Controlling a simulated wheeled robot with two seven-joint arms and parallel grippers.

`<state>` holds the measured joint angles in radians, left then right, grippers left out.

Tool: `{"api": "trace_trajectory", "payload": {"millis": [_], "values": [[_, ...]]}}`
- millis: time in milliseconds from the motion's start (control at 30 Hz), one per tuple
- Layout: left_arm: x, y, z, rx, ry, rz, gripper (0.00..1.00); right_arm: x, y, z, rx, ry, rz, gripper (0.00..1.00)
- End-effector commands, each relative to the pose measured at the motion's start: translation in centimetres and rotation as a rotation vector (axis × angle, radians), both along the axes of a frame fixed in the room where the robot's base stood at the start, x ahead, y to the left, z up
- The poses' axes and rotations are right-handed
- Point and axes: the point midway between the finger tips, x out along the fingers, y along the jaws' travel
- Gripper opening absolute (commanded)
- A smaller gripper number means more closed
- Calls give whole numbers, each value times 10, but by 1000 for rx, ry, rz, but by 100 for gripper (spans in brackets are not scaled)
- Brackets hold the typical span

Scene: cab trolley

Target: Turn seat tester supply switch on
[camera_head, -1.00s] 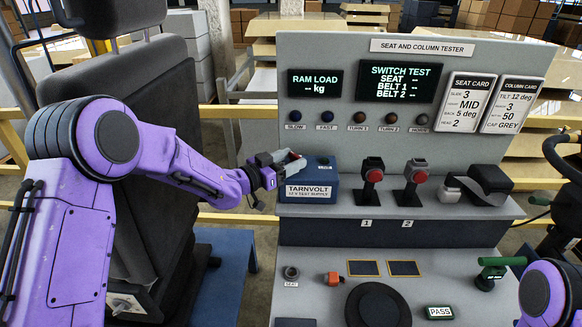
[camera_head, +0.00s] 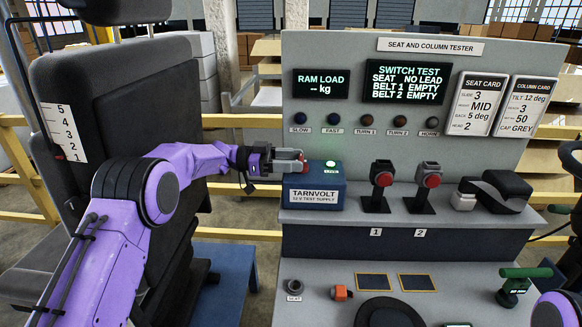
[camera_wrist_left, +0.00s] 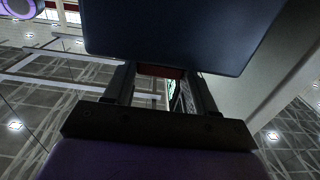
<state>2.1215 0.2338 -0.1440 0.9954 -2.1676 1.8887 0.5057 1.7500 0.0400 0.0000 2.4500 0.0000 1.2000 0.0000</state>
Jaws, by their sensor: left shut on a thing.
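The blue Tarnvolt 12 V test supply box (camera_head: 325,190) stands on the tester's shelf, at its left end. A green lamp (camera_head: 331,164) on its top is lit. My left gripper (camera_head: 300,162) is at the box's upper left side, shut on a small red switch (camera_head: 303,158), mostly hidden by the fingers. In the left wrist view the dark box (camera_wrist_left: 180,35) fills the top, and a strip of the red switch (camera_wrist_left: 160,71) shows between the fingers. My right gripper is out of view; only a purple piece of that arm shows at the lower right.
The switch test display (camera_head: 405,82) reads seat no lead, belts empty. Two red-buttoned buckle stands (camera_head: 382,180) and a strapped black block (camera_head: 497,190) share the shelf. A black seat (camera_head: 130,110) stands left. A green-handled tool (camera_head: 515,285) lies lower right.

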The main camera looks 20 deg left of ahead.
Motion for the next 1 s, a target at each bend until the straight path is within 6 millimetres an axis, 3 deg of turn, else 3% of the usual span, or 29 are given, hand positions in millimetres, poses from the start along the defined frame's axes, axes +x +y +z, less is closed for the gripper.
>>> {"api": "trace_trajectory", "payload": {"millis": [567, 600, 633, 1000], "values": [[1, 0, 3, -6, -3, -29, 25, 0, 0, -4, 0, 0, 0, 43], [1, 0, 3, -6, -3, -28, 69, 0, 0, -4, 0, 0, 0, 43], [1, 0, 3, -5, -4, -28, 79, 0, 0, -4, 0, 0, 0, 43], [1, 0, 6, -3, -5, -28, 82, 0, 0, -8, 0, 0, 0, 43]]}}
